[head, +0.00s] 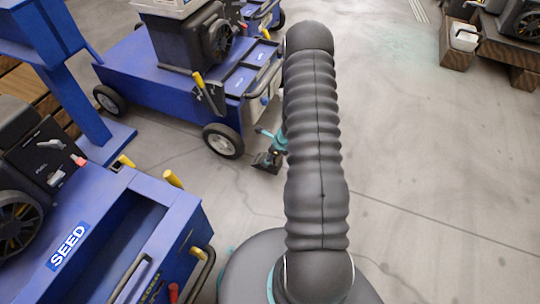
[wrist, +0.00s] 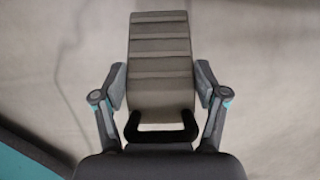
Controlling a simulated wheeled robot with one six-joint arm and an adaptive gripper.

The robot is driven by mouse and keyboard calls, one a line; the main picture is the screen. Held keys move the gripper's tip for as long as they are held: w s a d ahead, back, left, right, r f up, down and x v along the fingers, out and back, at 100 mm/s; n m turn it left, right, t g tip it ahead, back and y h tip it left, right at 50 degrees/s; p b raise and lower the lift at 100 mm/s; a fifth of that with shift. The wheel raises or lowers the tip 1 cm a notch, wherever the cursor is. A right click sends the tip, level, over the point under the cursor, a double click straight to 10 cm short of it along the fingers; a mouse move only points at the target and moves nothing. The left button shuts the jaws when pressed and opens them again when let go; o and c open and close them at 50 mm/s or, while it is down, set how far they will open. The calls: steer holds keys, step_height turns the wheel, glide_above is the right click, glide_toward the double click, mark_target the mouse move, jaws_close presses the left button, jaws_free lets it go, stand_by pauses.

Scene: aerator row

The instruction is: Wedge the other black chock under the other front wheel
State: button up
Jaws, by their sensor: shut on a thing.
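The black chock (wrist: 160,60) fills the middle of the wrist view, a ridged wedge with a dark handle bar (wrist: 160,127) at its near end. My gripper (wrist: 161,86) is shut on it, one finger pad at each side. In the head view the chock (head: 265,164) shows small and dark, low by the floor, with my gripper (head: 270,146) above it, partly behind my arm. It is right of the blue machine's nearest wheel (head: 223,141), with a small gap seen from here. Whether the chock touches the floor, I cannot tell. No other chock shows.
The blue machine (head: 165,75) has another wheel (head: 109,100) further left. A blue SEED cart (head: 150,215) stands at the front left, and a blue post (head: 75,95) behind it. Wooden blocks (head: 458,45) sit at the back right. The floor at the right is clear.

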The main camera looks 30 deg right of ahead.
steer(key=shift+w+f+b, duration=0.1)
steer(key=shift+f+b, duration=0.35)
steer(key=shift+f, duration=0.45)
steer(key=shift+w+a+f, duration=0.35)
steer(key=shift+w+f, duration=0.1)
steer(key=shift+f, duration=0.15)
steer(key=shift+w+a+f, duration=0.35)
steer(key=shift+w+f, duration=0.05)
steer(key=shift+f, duration=0.15)
steer(key=shift+w+a+p, duration=0.35)
steer(key=shift+w+a, duration=0.65)
steer(key=shift+w, duration=0.3)
steer(key=shift+w+a+p, duration=0.35)
steer(key=shift+w+a, duration=0.65)
steer(key=shift+w, duration=0.25)
steer(key=o, duration=1.8)
steer(key=v, duration=1.2)
steer(key=shift+r, duration=0.1)
